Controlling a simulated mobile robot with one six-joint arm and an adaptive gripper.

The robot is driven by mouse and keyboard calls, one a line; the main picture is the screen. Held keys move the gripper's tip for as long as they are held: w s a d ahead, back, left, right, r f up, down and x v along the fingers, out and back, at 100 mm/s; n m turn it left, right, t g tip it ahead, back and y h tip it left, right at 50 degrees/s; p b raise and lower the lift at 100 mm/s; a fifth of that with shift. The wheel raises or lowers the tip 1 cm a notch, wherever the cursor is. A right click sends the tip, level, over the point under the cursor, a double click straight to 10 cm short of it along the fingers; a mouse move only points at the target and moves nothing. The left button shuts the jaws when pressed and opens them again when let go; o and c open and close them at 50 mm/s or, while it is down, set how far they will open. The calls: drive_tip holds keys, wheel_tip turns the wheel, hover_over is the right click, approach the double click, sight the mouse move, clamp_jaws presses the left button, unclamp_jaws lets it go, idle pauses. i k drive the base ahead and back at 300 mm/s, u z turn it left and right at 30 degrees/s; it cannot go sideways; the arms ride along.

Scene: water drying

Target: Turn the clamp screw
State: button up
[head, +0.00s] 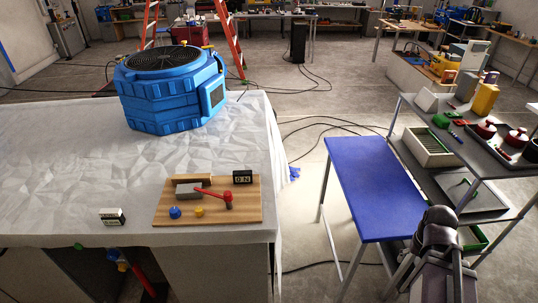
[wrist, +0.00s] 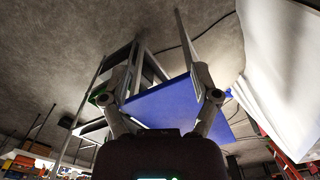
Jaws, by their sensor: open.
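A wooden board (head: 240,213) lies near the front right corner of the white-covered table in the head view. I cannot tell for sure which part is the clamp screw. My gripper (wrist: 162,78) is open and empty in the wrist view, with the blue tabletop behind its fingers. My arm shows at the lower right of the head view, well right of the board.
A large blue air mover (head: 172,88) stands on the white-covered table (head: 60,160). A small labelled block (head: 112,217) sits left of the board. A blue table (head: 377,185) stands between it and a cluttered shelf cart (head: 480,150). Cables cross the floor.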

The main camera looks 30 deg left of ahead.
sight(175, 213)
drive_tip(key=u, duration=4.5)
drive_tip(key=i, duration=0.1)
drive_tip(key=z, duration=2.65)
drive_tip(key=k, duration=0.6)
drive_tip(key=z, duration=0.25)
drive_tip(key=i, duration=0.25)
drive_tip(key=u, duration=0.1)
